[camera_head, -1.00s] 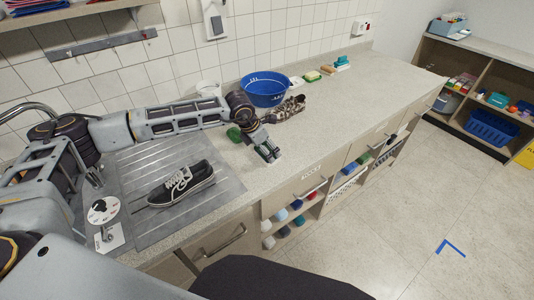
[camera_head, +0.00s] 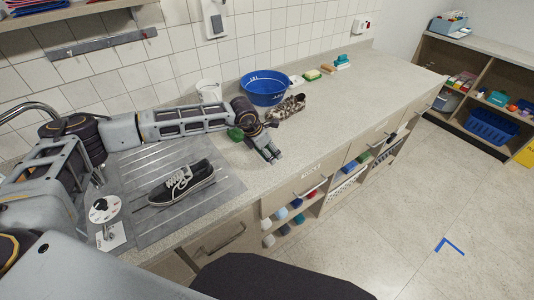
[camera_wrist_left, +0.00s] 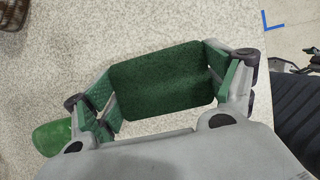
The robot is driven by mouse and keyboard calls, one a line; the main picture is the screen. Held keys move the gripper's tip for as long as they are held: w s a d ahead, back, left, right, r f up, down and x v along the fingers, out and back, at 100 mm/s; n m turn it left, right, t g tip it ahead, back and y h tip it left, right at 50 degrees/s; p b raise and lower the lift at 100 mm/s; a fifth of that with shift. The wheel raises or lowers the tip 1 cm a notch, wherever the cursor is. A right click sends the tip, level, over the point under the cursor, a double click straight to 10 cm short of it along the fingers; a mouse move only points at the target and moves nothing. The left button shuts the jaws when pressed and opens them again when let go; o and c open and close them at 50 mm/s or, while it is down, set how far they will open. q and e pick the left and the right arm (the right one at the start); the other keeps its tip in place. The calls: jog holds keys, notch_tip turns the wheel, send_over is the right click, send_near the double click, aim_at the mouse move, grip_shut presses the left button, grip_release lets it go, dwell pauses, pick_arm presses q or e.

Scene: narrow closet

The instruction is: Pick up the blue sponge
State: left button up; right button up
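In the left wrist view, a flat dark green rectangular pad (camera_wrist_left: 162,80), like the scouring face of a sponge, lies between the fingers of my left gripper (camera_wrist_left: 165,85). The finger pads flank its short ends and seem to touch or nearly touch them. No blue face of it shows, so I cannot confirm it is the blue sponge. In the head view, my left gripper (camera_head: 268,154) points down over the counter near its front edge, right of the shoe. Its fingers hide what is between them there. My right gripper is not in view.
A black shoe (camera_head: 181,182) lies on the grey drainboard. A green round object (camera_head: 235,134), a patterned shoe (camera_head: 288,107) and a blue basin (camera_head: 265,88) are near the gripper. A yellow-green sponge (camera_head: 312,75) and a blue-teal item (camera_head: 342,61) lie farther back. The counter's right is clear.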

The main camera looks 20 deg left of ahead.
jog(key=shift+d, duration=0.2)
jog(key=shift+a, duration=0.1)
pick_arm(q)
jog(key=shift+r, duration=0.55)
notch_tip(320, 180, up, 3)
jog(key=shift+r+b, duration=0.1)
jog(key=shift+b, duration=0.25)
notch_tip(320, 180, up, 4)
jog(key=shift+r+b, duration=0.2)
jog(key=shift+b, duration=0.15)
jog(key=shift+r, duration=0.65)
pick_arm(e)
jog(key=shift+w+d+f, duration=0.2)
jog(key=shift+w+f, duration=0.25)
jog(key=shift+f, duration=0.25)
